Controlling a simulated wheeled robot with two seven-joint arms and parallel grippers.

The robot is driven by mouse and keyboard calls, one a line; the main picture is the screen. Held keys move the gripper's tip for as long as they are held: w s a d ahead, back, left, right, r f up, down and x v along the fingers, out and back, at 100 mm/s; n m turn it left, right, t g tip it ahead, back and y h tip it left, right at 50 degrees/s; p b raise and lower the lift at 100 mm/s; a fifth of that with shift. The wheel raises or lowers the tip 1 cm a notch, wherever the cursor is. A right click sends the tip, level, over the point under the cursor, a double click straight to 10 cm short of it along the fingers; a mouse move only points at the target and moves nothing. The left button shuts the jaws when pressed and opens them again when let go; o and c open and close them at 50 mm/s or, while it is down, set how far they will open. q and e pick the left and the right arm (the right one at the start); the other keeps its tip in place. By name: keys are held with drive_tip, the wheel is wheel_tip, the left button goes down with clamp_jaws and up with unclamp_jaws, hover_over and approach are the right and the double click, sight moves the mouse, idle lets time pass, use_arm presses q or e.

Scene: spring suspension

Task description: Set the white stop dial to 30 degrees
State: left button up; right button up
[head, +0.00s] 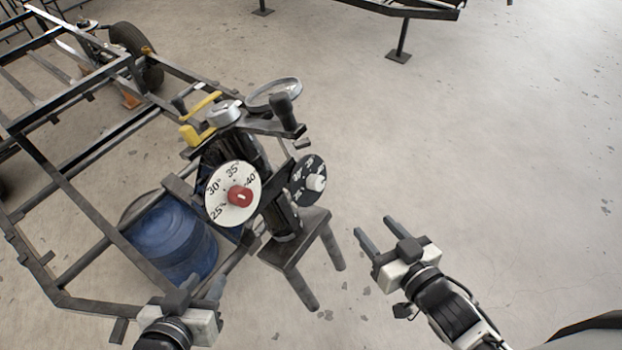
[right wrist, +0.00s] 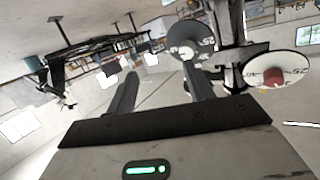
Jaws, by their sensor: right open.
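The white stop dial (head: 222,208) faces me on the spring suspension, with 25, 30, 35 and 40 degree marks. A red knob (head: 240,197) sits at its centre; I cannot tell its exact setting. The right wrist view shows the white dial (right wrist: 290,64) and red knob (right wrist: 273,77) at the right. My right gripper (head: 376,231) is open and empty, right of the stand and apart from the dials. Its fingers (right wrist: 158,75) are spread in the right wrist view. My left gripper (head: 203,286) appears open and empty, below the white dial near the blue drum.
A black dial (head: 299,174) with a white knob (head: 316,183) is right of the white dial. A blue drum (head: 170,243) and dark metal frame (head: 90,203) lie left. A small stand (head: 297,250) is below. The floor at right is clear.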

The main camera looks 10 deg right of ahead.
drive_tip(key=d+n+t+y, duration=0.1)
drive_tip(key=d+y, duration=0.1)
drive_tip(key=n+g+y, duration=0.2)
drive_tip(key=n+y, duration=0.1)
drive_tip(key=y, duration=0.2)
approach(321, 185)
drive_tip(key=x, duration=0.8)
drive_tip(key=shift+w+a, duration=0.25)
drive_tip(key=c, duration=1)
